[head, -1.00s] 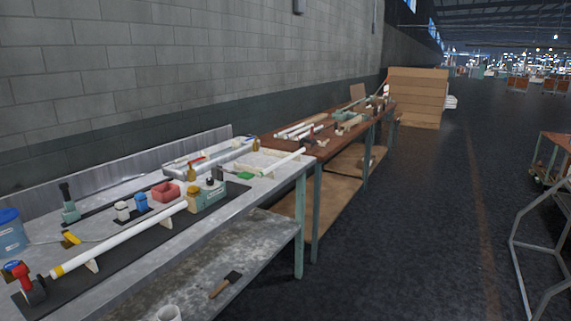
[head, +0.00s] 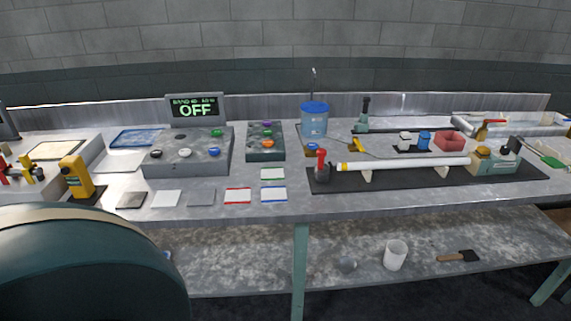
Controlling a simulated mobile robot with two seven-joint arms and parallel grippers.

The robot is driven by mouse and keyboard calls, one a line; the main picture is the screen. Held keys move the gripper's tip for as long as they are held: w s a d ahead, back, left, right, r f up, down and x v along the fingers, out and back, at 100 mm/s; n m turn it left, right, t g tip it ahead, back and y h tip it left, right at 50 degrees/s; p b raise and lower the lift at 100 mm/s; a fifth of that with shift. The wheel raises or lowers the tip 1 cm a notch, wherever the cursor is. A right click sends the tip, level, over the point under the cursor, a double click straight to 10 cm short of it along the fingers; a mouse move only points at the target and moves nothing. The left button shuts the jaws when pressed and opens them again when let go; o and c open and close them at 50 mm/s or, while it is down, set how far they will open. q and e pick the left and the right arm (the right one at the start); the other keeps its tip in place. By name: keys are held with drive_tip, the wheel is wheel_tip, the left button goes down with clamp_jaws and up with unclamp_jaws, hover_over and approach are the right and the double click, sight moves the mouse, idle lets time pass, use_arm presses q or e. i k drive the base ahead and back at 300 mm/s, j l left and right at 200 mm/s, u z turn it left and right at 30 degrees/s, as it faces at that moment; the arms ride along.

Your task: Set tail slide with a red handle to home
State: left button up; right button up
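A red upright handle (head: 321,160) stands on a dark base at the left end of a long black mat (head: 400,182) on the workbench. A white tube (head: 405,163) with a yellow band at its left end lies along the mat on small supports, its left end close beside the red handle. At the tube's right end is a pale green block unit (head: 497,166) with an amber part. Another red handle (head: 494,122) lies flat atop an amber fitting behind it. I cannot tell from the pictures which position the slide is in. Neither gripper is in view.
A grey console (head: 188,160) with coloured buttons stands under a display (head: 195,108) reading OFF. A large dark rounded shape blocks the lower left. The lower shelf holds a white cup (head: 395,255).

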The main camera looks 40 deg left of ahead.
sight(322, 170)
drive_tip(key=j+u, duration=0.1)
drive_tip(key=u, duration=0.9)
